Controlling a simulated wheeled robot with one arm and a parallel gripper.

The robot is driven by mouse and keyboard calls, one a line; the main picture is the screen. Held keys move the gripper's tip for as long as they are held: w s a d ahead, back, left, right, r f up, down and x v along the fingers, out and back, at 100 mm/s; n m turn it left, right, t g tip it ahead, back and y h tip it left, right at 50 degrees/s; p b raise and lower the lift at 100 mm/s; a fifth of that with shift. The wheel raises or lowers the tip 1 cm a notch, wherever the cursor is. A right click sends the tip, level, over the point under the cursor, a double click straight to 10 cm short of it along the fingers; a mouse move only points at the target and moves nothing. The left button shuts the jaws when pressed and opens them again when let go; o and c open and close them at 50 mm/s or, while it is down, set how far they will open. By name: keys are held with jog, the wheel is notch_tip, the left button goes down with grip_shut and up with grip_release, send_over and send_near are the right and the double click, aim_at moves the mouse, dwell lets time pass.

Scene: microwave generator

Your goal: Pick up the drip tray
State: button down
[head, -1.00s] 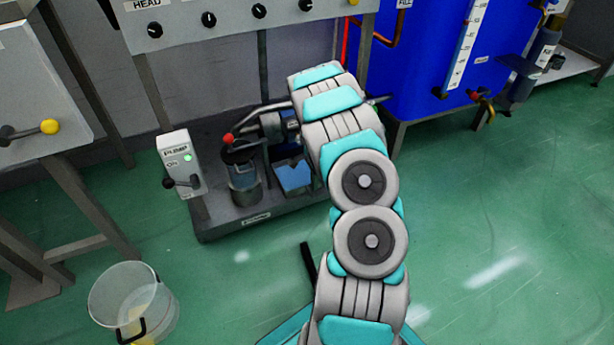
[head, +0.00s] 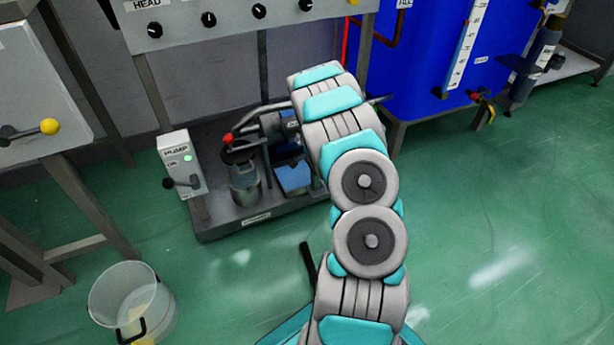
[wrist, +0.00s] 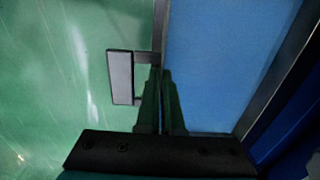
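The drip tray (wrist: 215,65) fills much of the wrist view as a flat blue surface with a thin grey metal rim. A pale plate-like handle (wrist: 120,78) stands out from its left rim over the green floor. My gripper (wrist: 160,72) points at that rim, just right of the handle. Its dark fingers are close together, with the rim line running up to the fingertips. Whether the rim is between the tips cannot be made out. In the head view my arm hides the gripper, and I cannot clearly make out the tray there.
A pump skid (head: 225,228) with a metal cylinder (head: 243,180) and a small blue container (head: 293,177) is left of my arm. A blue tank (head: 425,65) stands right on legs. A clear bucket (head: 130,300) is at lower left. The green floor at right is free.

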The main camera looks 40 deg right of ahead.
jog(key=shift+r, duration=0.15)
jog(key=shift+s+r+p, duration=0.1)
jog(key=shift+r+p, duration=0.3)
jog(key=shift+r, duration=1.3)
jog(key=s+a, duration=0.2)
jog(key=s, duration=0.5)
jog(key=s+a+r+p, duration=0.1)
jog(key=s+a, duration=0.1)
jog(key=s, duration=0.6)
jog(key=shift+a+r, duration=0.15)
jog(key=shift+a, duration=0.1)
jog(key=shift+p, duration=0.3)
